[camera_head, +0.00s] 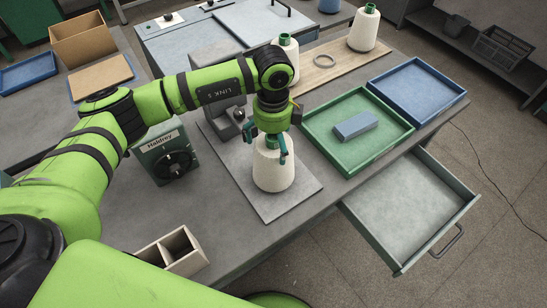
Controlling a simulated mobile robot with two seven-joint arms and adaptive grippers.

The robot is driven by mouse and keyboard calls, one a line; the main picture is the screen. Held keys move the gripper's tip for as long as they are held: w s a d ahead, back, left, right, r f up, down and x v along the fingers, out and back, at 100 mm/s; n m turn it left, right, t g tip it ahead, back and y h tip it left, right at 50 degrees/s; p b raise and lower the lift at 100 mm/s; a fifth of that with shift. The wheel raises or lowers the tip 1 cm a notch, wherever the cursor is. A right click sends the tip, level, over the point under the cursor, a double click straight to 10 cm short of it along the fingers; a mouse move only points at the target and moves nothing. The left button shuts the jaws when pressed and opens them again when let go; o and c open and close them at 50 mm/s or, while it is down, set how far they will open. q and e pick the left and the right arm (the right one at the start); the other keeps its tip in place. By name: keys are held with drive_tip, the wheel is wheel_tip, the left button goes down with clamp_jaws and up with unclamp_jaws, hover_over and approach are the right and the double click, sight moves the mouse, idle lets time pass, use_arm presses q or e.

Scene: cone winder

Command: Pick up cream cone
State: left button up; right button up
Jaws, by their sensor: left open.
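A cream cone (273,175) stands upright on a grey plate (276,208) near the middle of the table. My left gripper (268,148) points down over it from above. Its teal fingers are open and sit on either side of the cone's narrow top. I cannot tell whether they touch it. The gripper and wrist hide the cone's tip. Two more pale cones with green tips stand behind on a wooden board: one (364,30) at the back right, and one (290,52) partly hidden by my left arm. My right gripper is not in view.
A green tray (343,165) holding a grey-blue block (355,127) lies right of the cone, with a blue tray (440,111) beyond. An open drawer (408,212) juts out at the front right. A dial box (168,153) and a divided box (182,252) stand left.

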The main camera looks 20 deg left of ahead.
use_arm(q)
drive_tip(key=c, duration=1)
drive_tip(key=shift+w+r, duration=0.1)
drive_tip(key=shift+r, duration=0.1)
